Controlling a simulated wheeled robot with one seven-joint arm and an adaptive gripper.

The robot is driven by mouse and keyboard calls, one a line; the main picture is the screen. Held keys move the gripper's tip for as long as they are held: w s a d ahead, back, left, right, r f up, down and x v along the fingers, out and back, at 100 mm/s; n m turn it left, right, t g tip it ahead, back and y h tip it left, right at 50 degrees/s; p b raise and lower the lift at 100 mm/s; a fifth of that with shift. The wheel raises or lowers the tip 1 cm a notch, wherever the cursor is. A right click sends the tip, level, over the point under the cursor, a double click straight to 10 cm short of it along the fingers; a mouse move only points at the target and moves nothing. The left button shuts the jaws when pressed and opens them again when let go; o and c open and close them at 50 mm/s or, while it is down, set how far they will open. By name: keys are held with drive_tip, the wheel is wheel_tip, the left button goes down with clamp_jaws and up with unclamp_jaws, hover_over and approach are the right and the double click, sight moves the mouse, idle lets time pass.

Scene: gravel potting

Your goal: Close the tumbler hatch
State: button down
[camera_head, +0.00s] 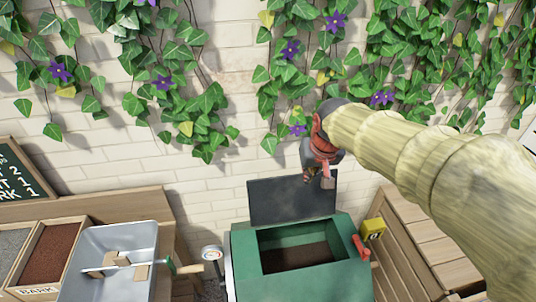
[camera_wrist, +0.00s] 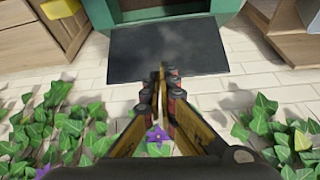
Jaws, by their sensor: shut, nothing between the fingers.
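The tumbler (camera_head: 242,262) is a green box with an open top, and dark material shows inside. Its hatch (camera_head: 275,203), a flat dark grey panel, stands raised at the back edge of the opening. The hatch also shows in the wrist view (camera_wrist: 205,45), with the green tumbler rim (camera_wrist: 180,13) beyond it. My gripper (camera_head: 328,181) is in front of or above the hatch's upper right part in the head view. In the wrist view its shut, empty fingers (camera_wrist: 162,72) overlap the hatch's near edge. I cannot tell whether they touch it.
A red lever (camera_head: 361,248) and a yellow box (camera_head: 374,230) are at the tumbler's right, beside a wooden crate (camera_head: 415,235). A round white-faced part (camera_head: 211,253) is at its left. A grey tray (camera_head: 125,238) and a bark bin (camera_head: 55,250) stand further left. Ivy covers the brick wall behind.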

drive_tip(key=w+a+f+n+p, duration=0.1)
drive_tip(key=w+a+f+p, duration=0.2)
drive_tip(key=w+a+p, duration=0.9)
drive_tip(key=s+b+x, duration=0.1)
drive_tip(key=x, duration=0.7)
drive_tip(key=shift+d+f+g, duration=0.3)
drive_tip(key=shift+d+f, duration=0.1)
drive_tip(key=shift+f, duration=0.25)
drive_tip(key=shift+s, duration=0.2)
drive_tip(key=shift+b, duration=0.4)
